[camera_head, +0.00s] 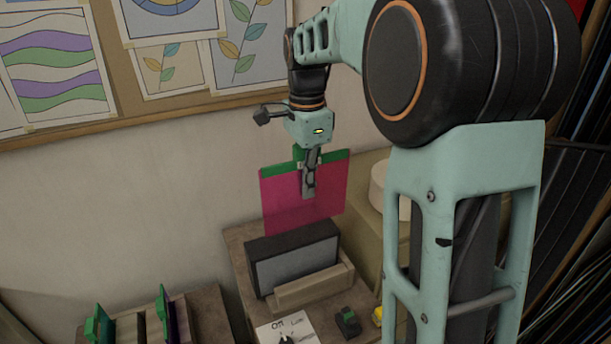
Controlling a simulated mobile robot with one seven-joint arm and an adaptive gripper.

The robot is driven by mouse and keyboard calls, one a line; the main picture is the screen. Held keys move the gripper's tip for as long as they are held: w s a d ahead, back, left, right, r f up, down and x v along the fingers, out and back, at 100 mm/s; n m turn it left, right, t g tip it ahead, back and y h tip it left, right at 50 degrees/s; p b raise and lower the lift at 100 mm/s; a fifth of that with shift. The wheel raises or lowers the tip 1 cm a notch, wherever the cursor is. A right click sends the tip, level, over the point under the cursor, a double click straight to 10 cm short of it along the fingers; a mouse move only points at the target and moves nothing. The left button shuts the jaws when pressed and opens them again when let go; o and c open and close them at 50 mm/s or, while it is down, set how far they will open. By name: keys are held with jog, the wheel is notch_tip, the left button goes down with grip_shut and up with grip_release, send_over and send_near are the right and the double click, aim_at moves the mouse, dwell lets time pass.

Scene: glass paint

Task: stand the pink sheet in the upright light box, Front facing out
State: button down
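The pink sheet (283,203) is a see-through magenta pane with a green strip (334,159) along its top edge. My gripper (309,190) points down and is shut on the sheet at the middle of its top edge. The sheet hangs upright, above and behind the light box as seen here. The light box (297,265) is a dark upright frame with a pale grey panel and a wooden ledge (315,287) at its front. I cannot tell which face of the sheet is the Front; no marking on it is readable.
A rack (128,327) with green-edged sheets stands lower left. A white cylinder (377,186) stands right of the sheet. A pinboard with drawings (120,95) hangs on the wall.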

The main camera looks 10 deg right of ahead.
jog(key=b, duration=1.3)
send_over(304, 255)
jog(key=f, duration=1.7)
jog(key=shift+s+d, duration=0.2)
jog(key=shift+s, duration=0.15)
jog(key=f+b, duration=0.1)
jog(key=s+f, duration=0.1)
jog(key=f, duration=0.1)
jog(key=shift+s+b, duration=0.15)
jog(key=shift+b, duration=0.2)
jog(key=shift+s+f+b, duration=0.2)
jog(key=shift+f+b, duration=0.3)
jog(key=shift+f, duration=0.05)
jog(key=shift+s+f+b, duration=0.15)
jog(key=shift+f+b, duration=0.3)
jog(key=shift+f, duration=0.1)
jog(key=shift+w+f, duration=0.75)
jog(key=shift+w, duration=0.1)
jog(key=shift+d+r, duration=0.1)
jog(key=shift+r, duration=0.15)
jog(key=shift+w+a+p, duration=0.25)
jog(key=shift+w+p, duration=0.05)
jog(key=shift+w, duration=0.25)
